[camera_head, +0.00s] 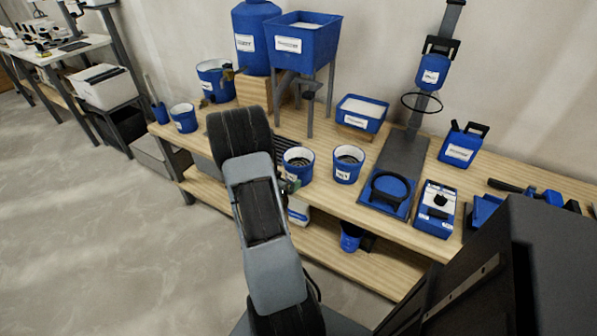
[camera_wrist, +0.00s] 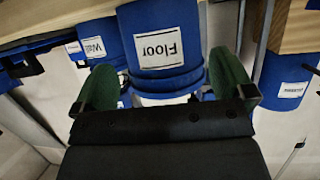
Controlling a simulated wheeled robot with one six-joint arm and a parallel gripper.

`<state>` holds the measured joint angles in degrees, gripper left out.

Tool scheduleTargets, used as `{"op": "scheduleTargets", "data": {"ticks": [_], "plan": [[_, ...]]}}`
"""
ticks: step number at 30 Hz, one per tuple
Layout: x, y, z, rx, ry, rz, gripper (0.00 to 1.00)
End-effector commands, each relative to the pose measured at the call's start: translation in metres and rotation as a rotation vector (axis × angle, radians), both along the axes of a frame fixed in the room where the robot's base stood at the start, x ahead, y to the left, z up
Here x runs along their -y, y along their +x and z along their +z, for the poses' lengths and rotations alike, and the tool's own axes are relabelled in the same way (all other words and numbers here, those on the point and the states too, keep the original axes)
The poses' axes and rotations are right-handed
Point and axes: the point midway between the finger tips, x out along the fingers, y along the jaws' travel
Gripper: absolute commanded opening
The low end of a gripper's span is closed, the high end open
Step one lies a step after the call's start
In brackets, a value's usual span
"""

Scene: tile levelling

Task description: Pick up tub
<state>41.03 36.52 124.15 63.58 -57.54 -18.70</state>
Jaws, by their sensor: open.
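In the head view, a blue tub (camera_head: 305,173) with a white inside stands on the wooden bench. My gripper (camera_head: 291,186) is at its front side, mostly hidden behind my own arm. In the wrist view, the blue tub labelled "Floor" (camera_wrist: 160,75) appears upside down, straight ahead. My open gripper (camera_wrist: 164,84) has a green finger on each side of it in the picture. I cannot tell whether the fingers touch it. A second blue tub (camera_head: 347,172) stands to its right; the wrist view shows a "Wall" tub (camera_wrist: 94,46) at left.
A blue hopper (camera_head: 303,45) on a stand is behind the tubs. A blue tray (camera_head: 361,113), a blue ring fixture (camera_head: 388,193) and a blue device (camera_head: 436,208) stand to the right. A blue bucket (camera_head: 183,118) is at the left end of the bench (camera_head: 330,199).

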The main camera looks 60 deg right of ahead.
Motion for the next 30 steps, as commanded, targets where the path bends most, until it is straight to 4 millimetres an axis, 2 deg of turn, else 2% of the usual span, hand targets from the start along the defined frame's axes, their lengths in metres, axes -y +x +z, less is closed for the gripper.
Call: {"op": "scheduleTargets", "data": {"ticks": [3,9,18,30], "plan": [[0.016,-0.003,-0.010,0.000,0.001,-0.003,1.00],[0.034,-0.005,-0.017,0.000,0.001,-0.002,1.00],[0.038,-0.005,-0.017,0.000,0.001,0.001,1.00],[0.037,-0.005,-0.017,0.000,0.001,0.000,0.63]]}}
